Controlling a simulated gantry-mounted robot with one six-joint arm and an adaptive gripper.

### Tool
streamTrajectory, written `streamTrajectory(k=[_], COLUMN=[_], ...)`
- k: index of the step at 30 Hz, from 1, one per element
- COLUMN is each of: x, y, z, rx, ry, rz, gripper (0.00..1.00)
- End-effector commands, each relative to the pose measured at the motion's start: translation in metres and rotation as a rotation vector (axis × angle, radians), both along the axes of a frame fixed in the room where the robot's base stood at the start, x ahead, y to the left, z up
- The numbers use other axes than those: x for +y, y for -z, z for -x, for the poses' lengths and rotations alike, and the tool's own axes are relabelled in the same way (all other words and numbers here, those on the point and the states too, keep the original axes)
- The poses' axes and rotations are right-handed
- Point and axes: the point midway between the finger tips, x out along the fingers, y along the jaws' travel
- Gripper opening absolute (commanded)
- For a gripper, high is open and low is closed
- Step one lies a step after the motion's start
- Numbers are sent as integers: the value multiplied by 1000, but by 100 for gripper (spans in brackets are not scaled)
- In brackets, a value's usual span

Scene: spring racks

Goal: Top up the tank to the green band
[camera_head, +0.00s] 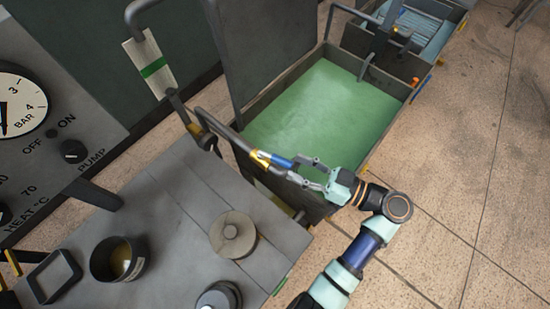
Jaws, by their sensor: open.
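The tank (383,82) is an open grey box with green liquid (320,115) inside, its surface below the rim. A white plate with a green band (152,68) hangs at the upper left, with a pipe beside it. A pipe (226,133) runs along the tank's near left side to a yellow fitting (260,157) and a blue handle (278,162). My gripper (292,169) is open at the tank's near edge, its fingers close to the blue handle. I cannot tell whether they touch it.
A grey bench (170,215) at the lower left holds a dark cup (117,259), a round lidded piece (233,235) and a square frame (54,275). A control panel (45,130) with a dial and pump knob stands left. Another tank (425,38) stands behind. The tiled floor at right is clear.

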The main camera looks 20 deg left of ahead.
Motion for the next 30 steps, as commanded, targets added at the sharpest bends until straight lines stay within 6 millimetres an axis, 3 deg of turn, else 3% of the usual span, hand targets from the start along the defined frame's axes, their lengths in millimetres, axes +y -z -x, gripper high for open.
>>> streamTrajectory(k=[9,20,29,30], x=[58,69,69,69], y=[0,0,0,0], z=[-6,-8,-8,-8], rx=[1,2,2,2], ry=[-5,0,0,0], rz=[2,2,2,2], gripper=[48,48,1,0])
